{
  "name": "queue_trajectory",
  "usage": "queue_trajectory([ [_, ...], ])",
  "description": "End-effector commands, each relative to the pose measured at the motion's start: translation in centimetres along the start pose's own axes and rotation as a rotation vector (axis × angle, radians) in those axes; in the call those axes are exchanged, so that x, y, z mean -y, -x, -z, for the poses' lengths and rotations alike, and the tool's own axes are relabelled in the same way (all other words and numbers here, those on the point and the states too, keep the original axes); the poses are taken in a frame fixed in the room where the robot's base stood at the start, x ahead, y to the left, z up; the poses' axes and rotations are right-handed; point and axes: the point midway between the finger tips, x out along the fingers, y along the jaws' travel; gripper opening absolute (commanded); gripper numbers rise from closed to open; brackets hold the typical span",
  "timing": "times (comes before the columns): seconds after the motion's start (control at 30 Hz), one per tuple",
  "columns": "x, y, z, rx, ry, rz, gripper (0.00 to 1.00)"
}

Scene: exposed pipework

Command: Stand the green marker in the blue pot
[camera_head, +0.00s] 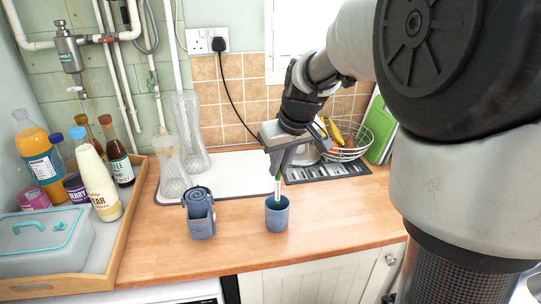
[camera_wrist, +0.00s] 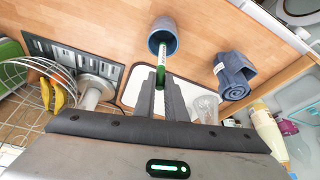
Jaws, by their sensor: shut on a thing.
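The blue pot (camera_head: 277,218) stands upright on the wooden worktop, and it also shows in the wrist view (camera_wrist: 155,38). My gripper (camera_head: 277,173) is above the pot and shut on the green marker (camera_head: 278,188). The marker points down from the fingertips, roughly upright. In the wrist view the marker (camera_wrist: 161,62) runs from between my fingers (camera_wrist: 161,88) to the pot's mouth. Its lower end is at or just inside the mouth; how deep it reaches is hidden.
A blue-grey rolled cloth in a holder (camera_head: 199,213) stands left of the pot. A wooden tray (camera_head: 135,215) with bottles and a lidded box is farther left. Glass vases (camera_head: 172,168), a white mat (camera_head: 235,165) and a wire fruit basket (camera_head: 350,150) are behind. Worktop around the pot is clear.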

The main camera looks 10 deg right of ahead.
Motion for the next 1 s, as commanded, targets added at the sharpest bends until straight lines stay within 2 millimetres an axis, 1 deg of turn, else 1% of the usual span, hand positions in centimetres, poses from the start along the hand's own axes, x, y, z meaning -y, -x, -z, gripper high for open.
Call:
queue_trajectory([
  [0.03,0.0,-0.7,-0.3,0.001,0.000,0.000,0.00],
  [0.5,0.0,-4.0,-1.6,-0.001,-0.001,0.000,0.00],
  [0.63,0.0,-4.4,-1.8,-0.001,-0.001,0.000,0.00],
  [0.93,0.0,-4.4,-1.8,0.000,0.000,0.000,0.00],
  [0.97,0.0,-4.4,-1.8,0.000,0.000,0.000,0.12],
  [1.0,0.0,-4.4,-1.8,0.000,0.000,0.000,0.19],
])
